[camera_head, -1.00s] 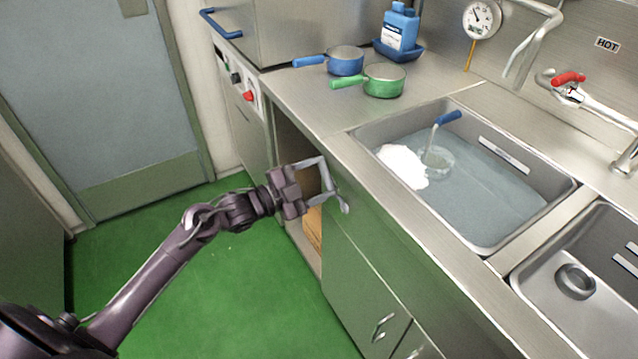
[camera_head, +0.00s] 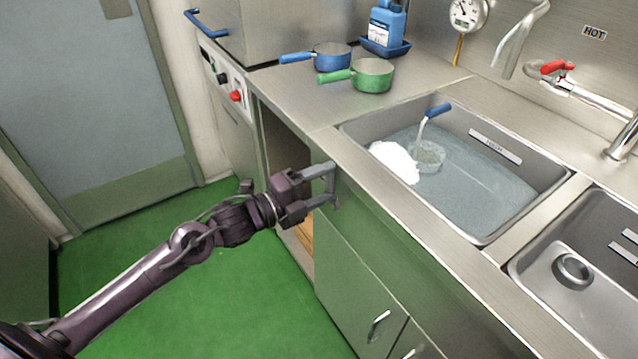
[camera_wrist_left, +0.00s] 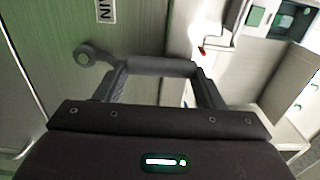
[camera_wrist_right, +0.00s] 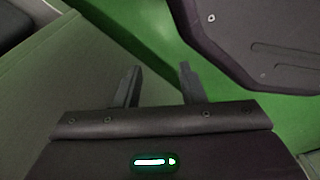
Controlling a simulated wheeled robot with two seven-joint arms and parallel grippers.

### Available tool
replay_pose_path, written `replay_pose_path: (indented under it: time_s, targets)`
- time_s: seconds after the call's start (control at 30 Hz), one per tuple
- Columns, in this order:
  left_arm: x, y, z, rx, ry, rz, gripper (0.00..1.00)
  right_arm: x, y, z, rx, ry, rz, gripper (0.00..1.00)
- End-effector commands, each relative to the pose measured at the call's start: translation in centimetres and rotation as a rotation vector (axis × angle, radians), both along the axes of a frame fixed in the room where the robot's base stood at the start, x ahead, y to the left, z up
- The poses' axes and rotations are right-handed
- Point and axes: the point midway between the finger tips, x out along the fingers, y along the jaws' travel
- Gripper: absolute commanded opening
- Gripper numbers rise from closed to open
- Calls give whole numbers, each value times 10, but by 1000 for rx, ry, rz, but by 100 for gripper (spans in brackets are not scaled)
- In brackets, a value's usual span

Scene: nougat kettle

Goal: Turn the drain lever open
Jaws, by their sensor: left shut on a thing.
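The drain lever is a grey bar with a round pivot end (camera_wrist_left: 86,55) on the green cabinet front. In the left wrist view it runs sideways between my left fingers (camera_wrist_left: 160,82), which are shut on it. In the head view my left gripper (camera_head: 330,186) is at the cabinet front below the sink's left corner, and its fingers hide much of the lever. My right gripper (camera_wrist_right: 158,85) shows only in its own wrist view, open and empty, over a green surface.
The sink basin (camera_head: 460,190) holds water, white foam (camera_head: 394,162) and a blue-handled tool (camera_head: 436,110). A blue pan (camera_head: 331,56) and a green pan (camera_head: 372,75) stand on the counter. An open cabinet bay (camera_head: 285,150) lies behind my left gripper. The green floor (camera_head: 200,300) is clear.

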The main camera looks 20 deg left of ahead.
Motion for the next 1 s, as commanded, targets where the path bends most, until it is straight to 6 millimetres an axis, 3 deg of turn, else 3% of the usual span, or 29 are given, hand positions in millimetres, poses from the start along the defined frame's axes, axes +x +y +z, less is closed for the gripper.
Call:
replay_pose_path:
  time_s: [0.53,0.57,0.6,0.7,1.0]
  targets:
    - [-2,-2,-2,22,-14,0,22,4,0,1,1,-4,0,36]
    - [-2,-2,-2,22,-14,0,65,4,0,1,1,-4,0,36]
    - [-2,-2,-2,22,-14,0,70,4,0,1,1,-4,0,36]
    - [-1,-2,-1,22,-13,0,84,4,0,1,0,-4,0,36]
    - [-2,-1,-1,20,-14,0,85,4,0,1,0,-3,0,36]
